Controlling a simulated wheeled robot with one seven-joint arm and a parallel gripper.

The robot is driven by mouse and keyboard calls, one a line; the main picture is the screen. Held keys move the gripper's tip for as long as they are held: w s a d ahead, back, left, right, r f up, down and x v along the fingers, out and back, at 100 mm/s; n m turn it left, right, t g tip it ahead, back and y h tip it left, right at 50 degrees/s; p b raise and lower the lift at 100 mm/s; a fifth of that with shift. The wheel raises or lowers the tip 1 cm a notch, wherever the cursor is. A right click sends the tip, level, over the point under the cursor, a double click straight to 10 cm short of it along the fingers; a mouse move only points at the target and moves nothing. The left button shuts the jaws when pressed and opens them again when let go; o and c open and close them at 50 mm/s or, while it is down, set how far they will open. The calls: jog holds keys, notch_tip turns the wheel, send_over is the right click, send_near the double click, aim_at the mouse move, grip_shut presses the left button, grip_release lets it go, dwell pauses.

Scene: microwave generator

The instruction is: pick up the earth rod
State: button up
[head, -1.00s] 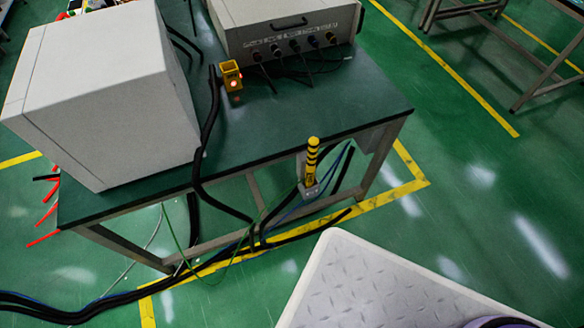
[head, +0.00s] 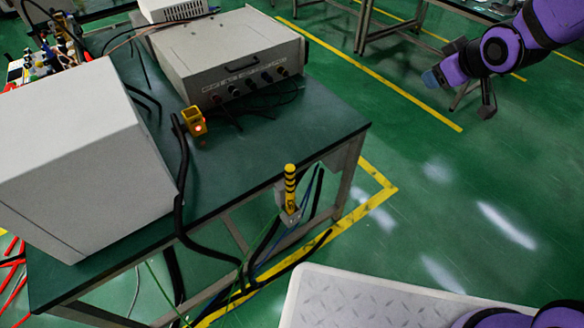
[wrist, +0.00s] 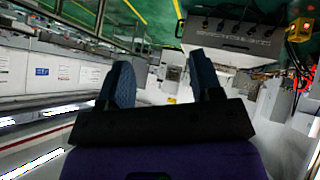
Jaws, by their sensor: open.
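The earth rod (head: 290,188) is a yellow stick with black bands. It stands upright in a small grey holder (head: 290,216) at the table's front edge, in the head view. My gripper (head: 458,92) is at the upper right of the head view, well to the right of the rod and apart from it. In the wrist view my gripper (wrist: 160,82) shows two blue fingers spread apart with nothing between them. The rod cannot be made out in the wrist view.
A green-topped table (head: 260,135) carries a large white box (head: 85,165), a grey instrument case (head: 230,55) and a yellow device with a lit red lamp (head: 194,121). Black cables hang below the front edge.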

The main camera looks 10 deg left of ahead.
jog(key=w+a+f+n+y, duration=0.2)
jog(key=a+f+y, duration=0.1)
jog(key=a+f, duration=0.5)
jog(key=n+g+y, duration=0.3)
jog(key=y, duration=0.8)
send_over(290, 196)
jog(key=w+a, duration=0.2)
notch_tip(290, 196, down, 27)
jog(key=shift+r, duration=0.2)
grip_shut()
